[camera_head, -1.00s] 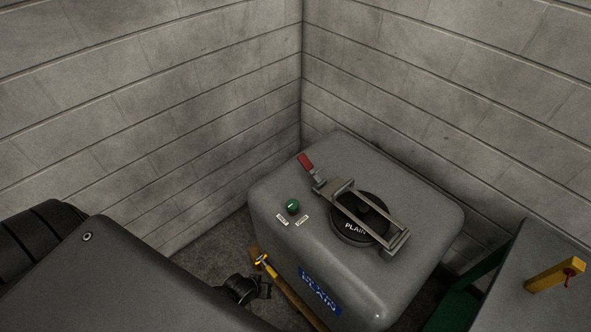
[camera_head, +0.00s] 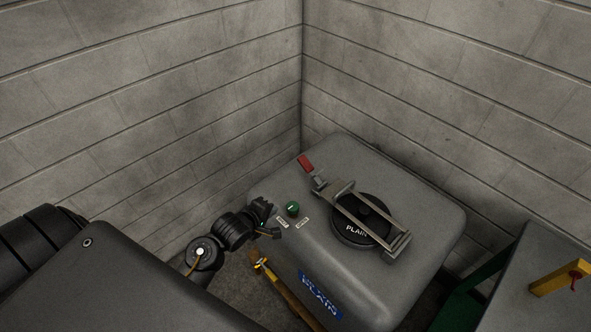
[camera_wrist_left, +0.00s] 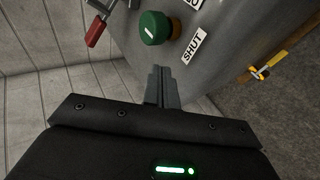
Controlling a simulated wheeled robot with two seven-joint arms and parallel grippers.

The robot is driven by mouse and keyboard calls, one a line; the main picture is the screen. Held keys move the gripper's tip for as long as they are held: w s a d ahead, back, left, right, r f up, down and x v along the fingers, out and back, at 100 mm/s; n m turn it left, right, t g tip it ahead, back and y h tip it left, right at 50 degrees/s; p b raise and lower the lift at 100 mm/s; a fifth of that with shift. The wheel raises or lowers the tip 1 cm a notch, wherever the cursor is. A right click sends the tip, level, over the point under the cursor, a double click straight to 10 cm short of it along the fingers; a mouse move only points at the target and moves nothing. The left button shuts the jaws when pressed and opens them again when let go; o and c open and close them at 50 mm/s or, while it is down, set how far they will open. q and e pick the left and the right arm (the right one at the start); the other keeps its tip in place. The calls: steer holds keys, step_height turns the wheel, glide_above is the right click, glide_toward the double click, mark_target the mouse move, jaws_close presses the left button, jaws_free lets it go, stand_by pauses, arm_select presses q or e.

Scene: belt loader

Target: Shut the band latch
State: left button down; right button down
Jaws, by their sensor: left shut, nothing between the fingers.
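The red grip also shows in the left wrist view (camera_wrist_left: 95,32) at the upper left. My left gripper (camera_head: 276,232) is beside the tank's left edge, below and left of the lever and apart from it. In the left wrist view its fingers (camera_wrist_left: 159,72) are together and empty. My right gripper is out of view.
A green knob (camera_head: 293,208) stands on the tank between my left gripper and the latch, with small labels beside it; one reads SHUT (camera_wrist_left: 194,46). A yellow-brown bar (camera_head: 285,290) runs along the tank's front. Block walls (camera_head: 200,100) close in behind.

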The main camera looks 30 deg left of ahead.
mark_target(311, 171)
arm_select(q)
steer(key=w+a+r+n+t, duration=0.1)
steer(key=w+n, duration=0.1)
steer(key=n, duration=0.1)
steer(key=w+n+t+h, duration=0.1)
steer(key=w+n, duration=0.2)
steer(key=w+a+r+n+t, duration=0.1)
steer(key=w+n, duration=0.2)
steer(key=n, duration=0.1)
steer(key=shift+w+a+r+h, duration=0.15)
steer(key=shift+a+r+h, duration=0.15)
steer(key=shift+w+a+r+n+t, duration=0.1)
steer(key=shift+w+r+n+t, duration=0.3)
steer(key=shift+n, duration=0.3)
steer(key=shift+f, duration=0.1)
steer(key=x, duration=1)
